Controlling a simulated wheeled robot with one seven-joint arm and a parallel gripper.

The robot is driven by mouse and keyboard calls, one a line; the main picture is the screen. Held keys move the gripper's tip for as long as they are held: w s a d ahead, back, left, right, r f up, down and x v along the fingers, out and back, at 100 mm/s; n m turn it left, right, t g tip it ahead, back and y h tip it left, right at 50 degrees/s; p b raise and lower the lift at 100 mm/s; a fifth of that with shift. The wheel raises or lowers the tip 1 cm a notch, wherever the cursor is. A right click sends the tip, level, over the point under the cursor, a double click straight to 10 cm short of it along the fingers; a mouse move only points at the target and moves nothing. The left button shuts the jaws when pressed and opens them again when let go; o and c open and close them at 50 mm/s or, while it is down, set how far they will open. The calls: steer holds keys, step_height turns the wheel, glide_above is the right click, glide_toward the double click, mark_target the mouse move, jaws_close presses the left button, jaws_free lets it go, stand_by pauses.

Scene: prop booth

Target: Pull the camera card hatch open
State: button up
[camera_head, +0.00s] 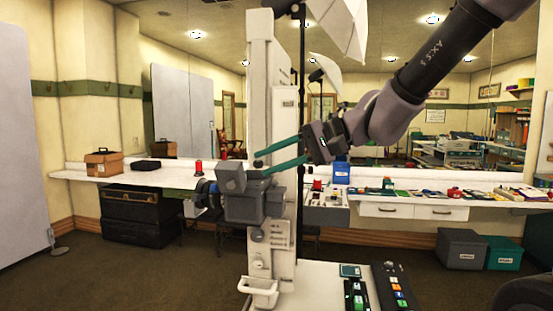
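A dark grey camera (258,207) is mounted on a tall white column, with its lens end toward the left and a grey box-shaped part (231,178) on top. I cannot make out the card hatch on it; it is too small or hidden from this side. My gripper (262,167) reaches in from the upper right. Its two long teal fingers are spread apart, with nothing visible between them. The fingertips appear near the top of the camera, beside the box-shaped part; whether they touch it I cannot tell.
The white column (259,90) stands directly behind the camera. A white umbrella (337,25) hangs above. Below right is a white surface (318,283) with a button panel (392,286). A long white counter (420,180) with small items runs along the back. The floor at left is clear.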

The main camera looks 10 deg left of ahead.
steer(key=shift+s+d+r, duration=0.1)
steer(key=shift+d+r, duration=0.2)
steer(key=shift+d, duration=0.35)
